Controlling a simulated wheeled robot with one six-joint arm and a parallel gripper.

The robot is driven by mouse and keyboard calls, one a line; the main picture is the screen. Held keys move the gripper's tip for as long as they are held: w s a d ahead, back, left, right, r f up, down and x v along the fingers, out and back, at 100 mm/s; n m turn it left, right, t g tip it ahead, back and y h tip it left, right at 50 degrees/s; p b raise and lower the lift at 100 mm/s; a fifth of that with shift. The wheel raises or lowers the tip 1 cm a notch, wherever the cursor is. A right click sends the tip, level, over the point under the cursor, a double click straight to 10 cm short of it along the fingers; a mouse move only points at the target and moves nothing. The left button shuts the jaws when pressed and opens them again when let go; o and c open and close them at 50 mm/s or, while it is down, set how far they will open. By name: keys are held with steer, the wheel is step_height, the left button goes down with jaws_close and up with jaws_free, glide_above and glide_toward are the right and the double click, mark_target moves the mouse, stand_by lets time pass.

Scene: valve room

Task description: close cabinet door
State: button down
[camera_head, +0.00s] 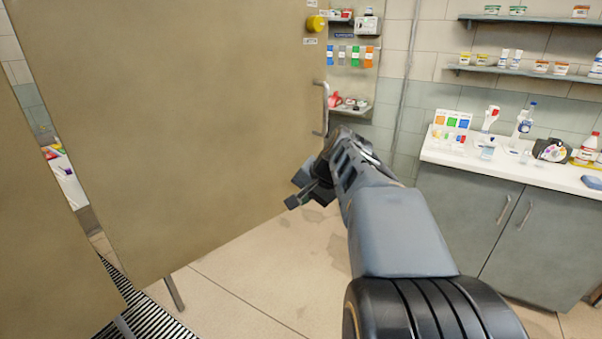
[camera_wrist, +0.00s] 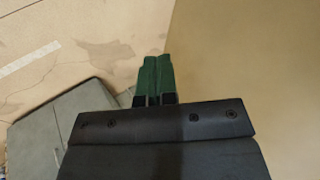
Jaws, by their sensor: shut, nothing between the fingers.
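A large tan door panel (camera_head: 185,110) fills the left half of the head view, standing open at an angle. It has a vertical metal handle (camera_head: 324,108) near its right edge. In the wrist view the tan panel (camera_wrist: 250,70) fills the right side. My gripper (camera_head: 293,201) is low in front of the panel's right part, below the handle. In the wrist view my gripper (camera_wrist: 154,62) has its green fingers together and empty, close beside the panel. I cannot tell whether they touch it.
A second tan panel (camera_head: 45,230) stands at the far left, with a narrow gap between. A striped floor grate (camera_head: 150,315) lies below. A grey counter cabinet (camera_head: 480,225) with bottles on top stands at the right. Wall shelves (camera_head: 520,72) hang above it. Bare floor lies between.

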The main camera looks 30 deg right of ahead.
steer(key=w+d+r+m+t, duration=0.25)
steer(key=d+r+m, duration=0.2)
steer(key=d, duration=0.55)
steer(key=w+r+p+x, duration=0.1)
steer(key=w+r+x, duration=0.1)
steer(key=x, duration=0.9)
steer(key=shift+w+f, duration=0.15)
steer(key=shift+w, duration=0.05)
